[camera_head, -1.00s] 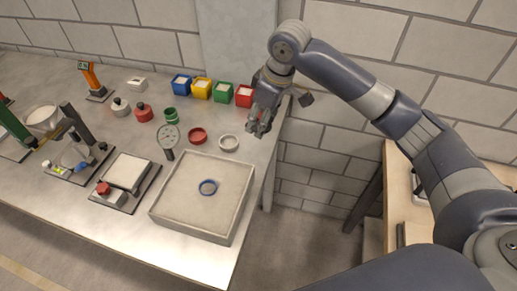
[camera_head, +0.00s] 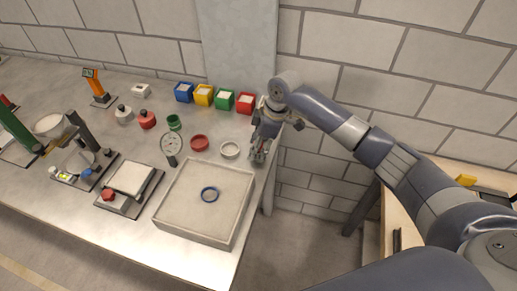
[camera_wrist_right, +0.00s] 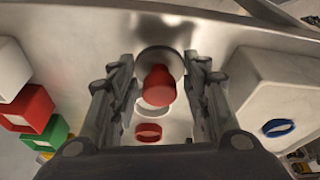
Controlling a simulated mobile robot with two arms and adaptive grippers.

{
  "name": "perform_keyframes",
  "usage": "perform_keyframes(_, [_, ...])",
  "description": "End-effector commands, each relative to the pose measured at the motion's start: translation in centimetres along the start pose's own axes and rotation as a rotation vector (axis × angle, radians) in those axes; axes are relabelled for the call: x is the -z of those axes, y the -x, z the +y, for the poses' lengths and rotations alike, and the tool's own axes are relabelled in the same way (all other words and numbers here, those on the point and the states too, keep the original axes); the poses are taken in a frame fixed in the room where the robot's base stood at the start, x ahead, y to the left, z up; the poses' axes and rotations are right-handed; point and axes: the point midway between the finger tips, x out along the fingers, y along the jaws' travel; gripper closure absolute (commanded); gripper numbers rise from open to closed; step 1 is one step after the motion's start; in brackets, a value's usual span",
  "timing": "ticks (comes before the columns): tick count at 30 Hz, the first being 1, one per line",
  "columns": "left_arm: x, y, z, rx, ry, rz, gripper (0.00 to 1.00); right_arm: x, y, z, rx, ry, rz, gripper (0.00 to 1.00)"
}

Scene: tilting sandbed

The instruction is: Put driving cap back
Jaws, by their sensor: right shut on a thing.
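My right gripper (camera_head: 258,156) is over the table's right edge, just right of the white ring. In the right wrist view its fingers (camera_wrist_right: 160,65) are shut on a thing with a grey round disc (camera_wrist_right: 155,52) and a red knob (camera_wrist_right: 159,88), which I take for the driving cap. The disc sits between the fingertips. I cannot make the held thing out clearly in the head view. A white ring (camera_head: 230,150) and a red ring (camera_head: 200,143) lie on the table to the left. My left gripper is not in view.
Blue, yellow, green and red boxes (camera_head: 245,104) stand behind. Floor shows beyond the table's right edge. Scales and instruments fill the left.

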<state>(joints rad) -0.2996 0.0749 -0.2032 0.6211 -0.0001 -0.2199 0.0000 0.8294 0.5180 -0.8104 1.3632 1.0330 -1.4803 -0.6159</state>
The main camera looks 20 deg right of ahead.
Motion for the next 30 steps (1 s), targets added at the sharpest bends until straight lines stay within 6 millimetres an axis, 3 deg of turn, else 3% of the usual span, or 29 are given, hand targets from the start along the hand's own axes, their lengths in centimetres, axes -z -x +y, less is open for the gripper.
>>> perform_keyframes(6, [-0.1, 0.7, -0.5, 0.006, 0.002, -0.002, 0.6, -0.6, -2.1, 0.0, 0.001, -0.001, 0.0, 0.81])
perform_keyframes(17, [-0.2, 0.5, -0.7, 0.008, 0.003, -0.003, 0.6, -0.7, -2.5, 0.0, 0.0, -0.001, 0.0, 0.81])
perform_keyframes(18, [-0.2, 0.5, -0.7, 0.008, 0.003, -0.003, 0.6, -0.7, -2.5, 0.0, 0.0, -0.001, 0.0, 0.47])
perform_keyframes(20, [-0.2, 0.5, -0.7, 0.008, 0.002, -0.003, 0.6, -0.7, -2.5, 0.0, 0.0, -0.001, 0.0, 0.36])
perform_keyframes(30, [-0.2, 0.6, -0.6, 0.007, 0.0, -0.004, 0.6, -0.7, -2.3, 0.0, 0.0, -0.001, 0.0, 0.36])
